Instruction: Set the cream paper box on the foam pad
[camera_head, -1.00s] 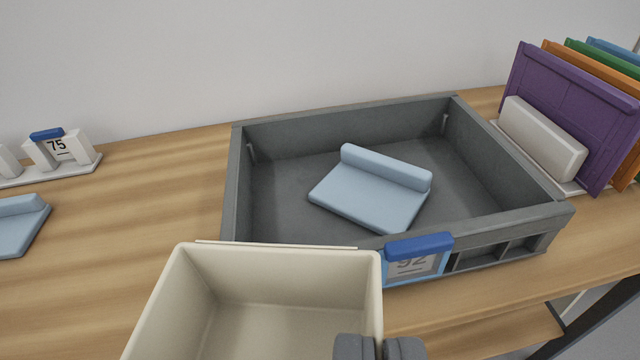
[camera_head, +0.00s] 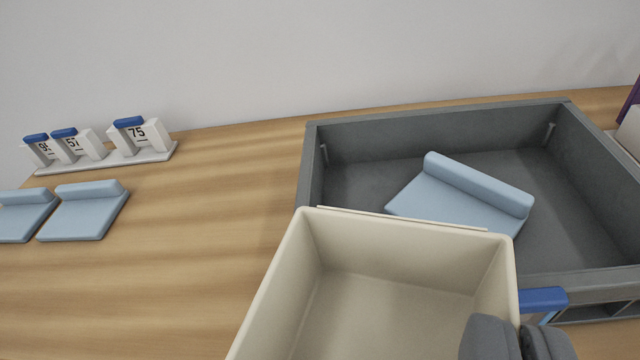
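The cream paper box (camera_head: 395,310) is open-topped and looks empty inside. It fills the lower middle of the view, and its lower part is cut off by the picture edge. My gripper (camera_head: 516,342) has its two dark grey fingers on either side of the box's right wall, shut on it. Light blue pads with a raised back edge look like foam. One pad (camera_head: 465,195) lies turned inside the grey tray, partly hidden by the box. Two more, a nearer-middle pad (camera_head: 80,218) and a far-left pad (camera_head: 20,217), lie on the table.
The grey tray (camera_head: 312,165) stands right of centre, with a blue-topped tag (camera_head: 543,298) on its front. A white rack (camera_head: 110,160) holds number tags at the back left. The wooden table (camera_head: 200,260) is clear between the left pads and the box.

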